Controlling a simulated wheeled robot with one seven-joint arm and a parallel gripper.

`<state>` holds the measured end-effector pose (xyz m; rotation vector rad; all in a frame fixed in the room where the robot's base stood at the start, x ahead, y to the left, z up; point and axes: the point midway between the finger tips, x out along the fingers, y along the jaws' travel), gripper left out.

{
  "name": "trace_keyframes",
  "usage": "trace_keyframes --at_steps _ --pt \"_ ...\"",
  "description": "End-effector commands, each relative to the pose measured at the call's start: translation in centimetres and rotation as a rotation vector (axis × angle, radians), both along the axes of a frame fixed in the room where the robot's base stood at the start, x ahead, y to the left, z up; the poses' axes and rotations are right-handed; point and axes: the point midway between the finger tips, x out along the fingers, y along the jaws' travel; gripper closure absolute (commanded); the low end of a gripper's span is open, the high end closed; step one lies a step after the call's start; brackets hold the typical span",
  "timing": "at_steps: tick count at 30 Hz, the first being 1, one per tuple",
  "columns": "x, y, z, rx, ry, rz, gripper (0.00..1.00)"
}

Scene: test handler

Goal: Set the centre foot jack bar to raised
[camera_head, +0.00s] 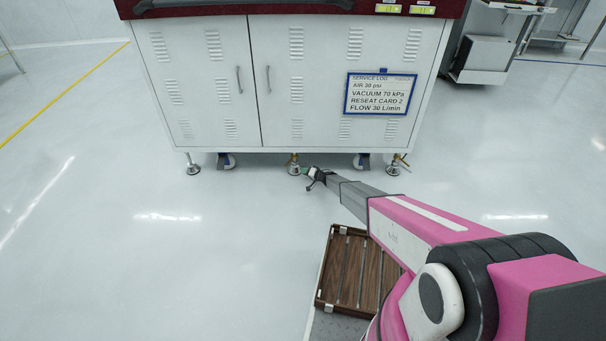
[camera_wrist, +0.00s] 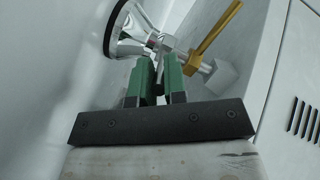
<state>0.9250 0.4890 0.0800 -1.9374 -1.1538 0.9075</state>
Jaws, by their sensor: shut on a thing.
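The centre foot jack (camera_head: 294,169) stands on the floor under the white cabinet. In the wrist view its chrome round foot (camera_wrist: 128,28) is at upper left, with a threaded stem leading to the cabinet. My gripper (camera_head: 311,175) reaches in from the right, at the jack.
The cabinet (camera_head: 200,90) stands close above and behind the jack. Another jack (camera_head: 394,167) with a brass bar is to the right, a plain foot (camera_head: 192,167) to the left. Casters stand between them. A wooden slatted tray (camera_head: 340,290) is at the front. The floor in front is clear.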

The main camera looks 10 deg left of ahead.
Motion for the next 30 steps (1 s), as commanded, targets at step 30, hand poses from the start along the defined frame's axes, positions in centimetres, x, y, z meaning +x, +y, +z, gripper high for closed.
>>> trace_keyframes --at_steps 30 --pt "0.33 -0.36 0.04 0.001 -0.001 0.036 0.62"
